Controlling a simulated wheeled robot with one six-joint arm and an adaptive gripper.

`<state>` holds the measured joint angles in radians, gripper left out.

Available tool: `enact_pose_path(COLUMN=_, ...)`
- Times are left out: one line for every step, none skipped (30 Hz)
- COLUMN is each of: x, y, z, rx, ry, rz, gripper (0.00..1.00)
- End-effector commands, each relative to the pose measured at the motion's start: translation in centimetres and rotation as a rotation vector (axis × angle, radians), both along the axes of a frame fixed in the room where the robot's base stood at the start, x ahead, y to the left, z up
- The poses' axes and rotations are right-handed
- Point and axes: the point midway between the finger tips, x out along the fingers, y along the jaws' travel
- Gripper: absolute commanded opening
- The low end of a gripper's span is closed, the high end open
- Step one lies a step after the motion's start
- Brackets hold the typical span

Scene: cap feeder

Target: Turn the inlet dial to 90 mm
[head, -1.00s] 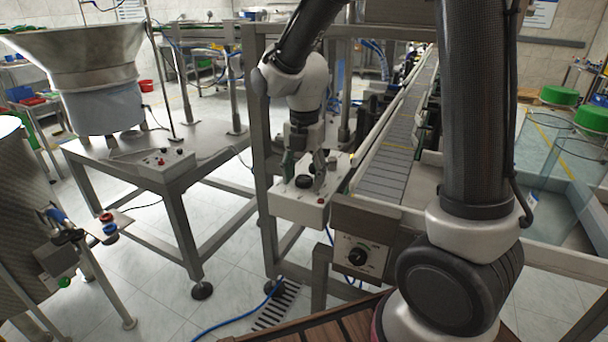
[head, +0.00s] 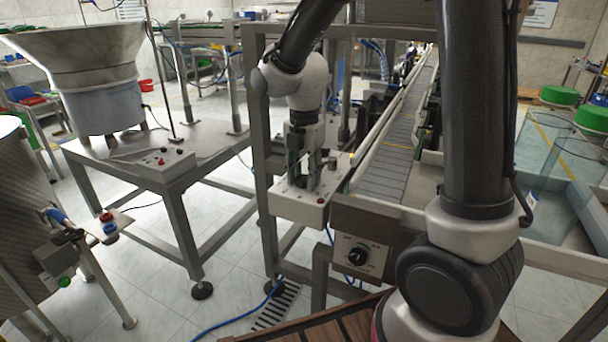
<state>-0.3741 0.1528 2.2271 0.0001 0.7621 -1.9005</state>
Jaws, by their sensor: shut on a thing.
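A white control box (head: 297,208) with a small red button on its front stands at the left end of the conveyor. My gripper (head: 307,184) points straight down over the top of this box, with its fingers at the dark dial there. It is shut on the dial, which is mostly hidden by the fingers. The scale and the dial's reading cannot be made out.
A second black knob (head: 358,256) with a marked face sits on a panel below the conveyor (head: 385,172). A steel frame post (head: 262,150) stands close left of my gripper. A feeder bowl (head: 85,60) stands on a table at left.

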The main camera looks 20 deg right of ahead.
Motion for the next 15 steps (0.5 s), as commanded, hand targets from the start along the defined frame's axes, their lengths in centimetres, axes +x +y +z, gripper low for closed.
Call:
enact_pose_path(x=0.04, y=0.00, z=0.04, rx=0.000, ry=-0.001, rz=-0.032, gripper=0.14)
enact_pose_path(x=0.04, y=0.00, z=0.04, rx=0.000, ry=-0.001, rz=-0.054, gripper=0.14)
enact_pose_path(x=0.04, y=0.00, z=0.04, rx=0.000, ry=-0.001, rz=-0.083, gripper=0.14)
enact_pose_path(x=0.04, y=0.00, z=0.04, rx=0.000, ry=-0.001, rz=-0.105, gripper=0.14)
enact_pose_path(x=0.04, y=0.00, z=0.04, rx=0.000, ry=-0.001, rz=-0.126, gripper=0.14)
enact_pose_path(x=0.04, y=0.00, z=0.05, rx=0.000, ry=-0.001, rz=-0.154, gripper=0.14)
enact_pose_path(x=0.04, y=0.00, z=0.05, rx=0.000, ry=-0.001, rz=-0.174, gripper=0.14)
enact_pose_path(x=0.04, y=0.00, z=0.05, rx=0.000, ry=-0.001, rz=-0.194, gripper=0.14)
enact_pose_path(x=0.04, y=0.01, z=0.05, rx=0.000, ry=-0.001, rz=-0.220, gripper=0.14)
enact_pose_path(x=0.04, y=0.01, z=0.05, rx=0.000, ry=-0.001, rz=-0.237, gripper=0.14)
enact_pose_path(x=0.05, y=0.00, z=0.05, rx=0.000, ry=-0.001, rz=-0.255, gripper=0.14)
enact_pose_path(x=0.05, y=0.00, z=0.05, rx=0.000, ry=-0.001, rz=-0.276, gripper=0.14)
enact_pose_path(x=0.05, y=0.00, z=0.05, rx=0.000, ry=-0.001, rz=-0.290, gripper=0.14)
enact_pose_path(x=0.05, y=0.00, z=0.05, rx=0.000, ry=-0.001, rz=-0.304, gripper=0.14)
enact_pose_path(x=0.05, y=0.00, z=0.06, rx=0.000, ry=-0.001, rz=-0.321, gripper=0.14)
